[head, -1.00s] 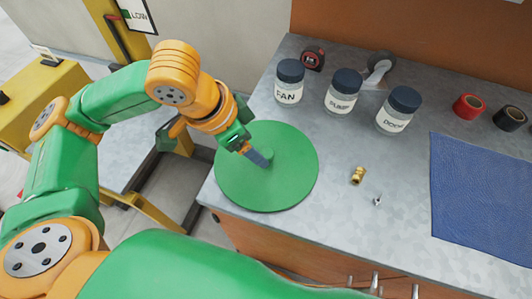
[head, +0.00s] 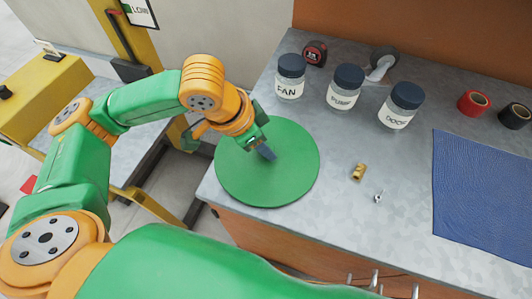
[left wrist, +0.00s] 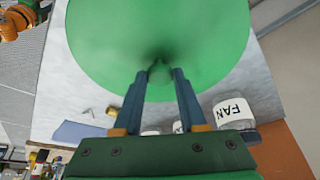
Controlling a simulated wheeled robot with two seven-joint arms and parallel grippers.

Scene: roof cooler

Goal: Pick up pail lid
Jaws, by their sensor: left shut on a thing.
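The pail lid is a flat green disc (head: 285,183) at the left end of the metal bench in the head view. It also fills the upper middle of the left wrist view (left wrist: 160,30). My left gripper (head: 266,153) points down at the middle of the lid. In the left wrist view its two fingers (left wrist: 161,80) are on either side of the lid's small green knob (left wrist: 160,70), shut on it. I cannot tell whether the lid is lifted clear of the bench. My right gripper is not in view.
Jars labelled FAN (head: 290,78), PUMP (head: 345,88) and DOOR (head: 401,105) stand behind the lid. A tape measure (head: 315,53) and tape rolls (head: 474,103) lie farther back. A brass fitting (head: 358,172) and a blue mat (head: 485,195) lie to the right.

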